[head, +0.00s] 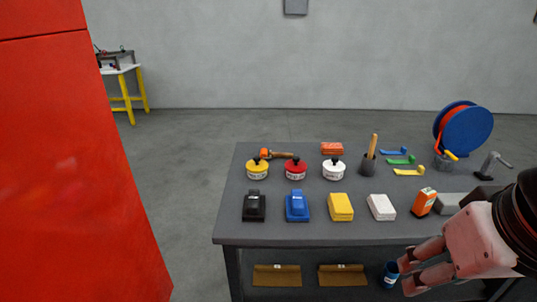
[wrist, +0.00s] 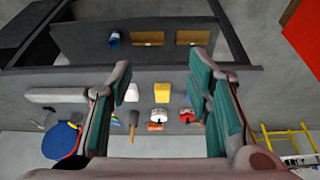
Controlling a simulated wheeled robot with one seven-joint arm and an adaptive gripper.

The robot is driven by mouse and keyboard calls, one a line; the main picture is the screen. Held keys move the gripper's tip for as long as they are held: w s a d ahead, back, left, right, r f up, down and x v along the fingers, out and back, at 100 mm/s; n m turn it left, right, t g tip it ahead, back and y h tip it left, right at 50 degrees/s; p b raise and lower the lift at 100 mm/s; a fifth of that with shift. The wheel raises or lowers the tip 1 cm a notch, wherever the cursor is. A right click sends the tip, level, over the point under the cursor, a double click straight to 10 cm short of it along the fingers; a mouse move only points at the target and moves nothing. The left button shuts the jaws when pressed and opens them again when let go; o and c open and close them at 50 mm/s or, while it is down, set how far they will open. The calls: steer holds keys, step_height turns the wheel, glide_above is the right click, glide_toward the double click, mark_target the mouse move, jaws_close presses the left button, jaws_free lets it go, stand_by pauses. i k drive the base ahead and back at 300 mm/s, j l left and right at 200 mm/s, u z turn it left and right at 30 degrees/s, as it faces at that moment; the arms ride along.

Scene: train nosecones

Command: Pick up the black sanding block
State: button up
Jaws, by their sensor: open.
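The black sanding block (head: 254,206) lies near the front left corner of the grey table (head: 228,232) in the head view. A blue sanding block (head: 297,207) of similar shape lies just to its right. My gripper (head: 407,276) is at the lower right of the head view, in front of the table's front edge and well to the right of the black block. Its fingers are apart with nothing between them, as the wrist view (wrist: 162,66) also shows. I cannot make out the black block in the wrist view; the right-hand finger covers part of the table there.
Yellow, red and white lidded pots stand behind. A blue reel (head: 467,131) stands at the right. A large red body (head: 70,160) fills the left.

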mark_target(254, 203)
steer(key=u, duration=0.95)
steer(key=l+u, duration=0.1)
steer(key=u, duration=1.8)
steer(key=k+u, duration=0.1)
steer(key=u, duration=0.8)
steer(key=i+u, duration=0.15)
steer(key=u, duration=0.6)
steer(key=z, duration=0.5)
steer(key=k+z, duration=0.1)
steer(key=z, duration=0.9)
steer(key=k+l+z, duration=0.1)
steer(key=z, duration=0.85)
steer(key=j+z, duration=0.1)
steer(key=z, duration=0.35)
steer(key=i+j+z, duration=0.1)
steer(key=z, duration=0.35)
steer(key=j+z, duration=0.1)
steer(key=z, duration=0.35)
steer(key=i+l, duration=0.35)
steer(key=l+z, duration=0.05)
steer(key=l, duration=0.1)
